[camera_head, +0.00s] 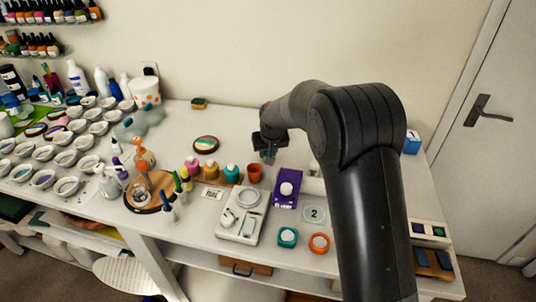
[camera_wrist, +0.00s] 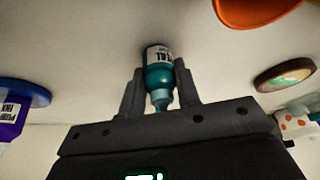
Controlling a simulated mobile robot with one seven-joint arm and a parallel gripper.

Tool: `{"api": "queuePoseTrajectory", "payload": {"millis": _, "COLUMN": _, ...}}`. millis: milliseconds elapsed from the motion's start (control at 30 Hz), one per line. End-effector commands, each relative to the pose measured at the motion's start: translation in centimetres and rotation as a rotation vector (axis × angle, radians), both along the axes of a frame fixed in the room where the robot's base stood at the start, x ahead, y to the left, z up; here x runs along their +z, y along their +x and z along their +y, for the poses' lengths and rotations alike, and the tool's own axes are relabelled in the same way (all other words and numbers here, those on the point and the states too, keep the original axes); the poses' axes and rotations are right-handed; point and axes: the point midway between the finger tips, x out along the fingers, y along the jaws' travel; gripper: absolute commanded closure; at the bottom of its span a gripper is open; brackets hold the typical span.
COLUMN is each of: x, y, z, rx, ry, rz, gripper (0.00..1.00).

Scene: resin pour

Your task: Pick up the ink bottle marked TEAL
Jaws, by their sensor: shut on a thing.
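In the wrist view my gripper (camera_wrist: 158,82) is shut on a small teal bottle (camera_wrist: 159,77) with a white label. The label shows upside down and seems to read TEAL. The fingers press on both sides of the bottle. In the head view my gripper (camera_head: 269,145) is above the back middle of the table, with the bottle partly hidden below it. From these frames I cannot tell whether the bottle touches the table.
Pink, yellow and teal pots (camera_head: 231,173) stand in a row at left, beside an orange cup (camera_head: 254,173). A purple pouch (camera_head: 286,188) and a white tray (camera_head: 240,215) lie in front. A round wooden disc (camera_head: 206,144) lies behind. Several white cups crowd the left.

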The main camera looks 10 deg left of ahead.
Motion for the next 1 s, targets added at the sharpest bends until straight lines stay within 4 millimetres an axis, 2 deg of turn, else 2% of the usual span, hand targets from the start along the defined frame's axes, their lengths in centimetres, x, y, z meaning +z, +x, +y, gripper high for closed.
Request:
{"api": "queuePoseTrajectory", "payload": {"millis": 133, "x": 0.0, "y": 0.0, "z": 0.0, "rx": 0.000, "ry": 0.000, "rz": 0.000, "gripper": 0.93}}
{"api": "queuePoseTrajectory", "payload": {"millis": 467, "x": 0.5, "y": 0.0, "z": 0.0, "rx": 0.000, "ry": 0.001, "rz": -0.002, "gripper": 0.93}}
{"api": "queuePoseTrajectory", "payload": {"millis": 567, "x": 1.4, "y": 0.1, "z": 0.0, "rx": 0.000, "ry": 0.001, "rz": -0.002, "gripper": 0.93}}
{"api": "queuePoseTrajectory", "payload": {"millis": 733, "x": 4.2, "y": 0.1, "z": 0.0, "rx": 0.000, "ry": 0.002, "rz": -0.004, "gripper": 0.93}}
{"api": "queuePoseTrajectory", "payload": {"millis": 1000, "x": 7.8, "y": -0.4, "z": -6.3, "rx": -0.006, "ry": 0.000, "rz": -0.002, "gripper": 0.93}}
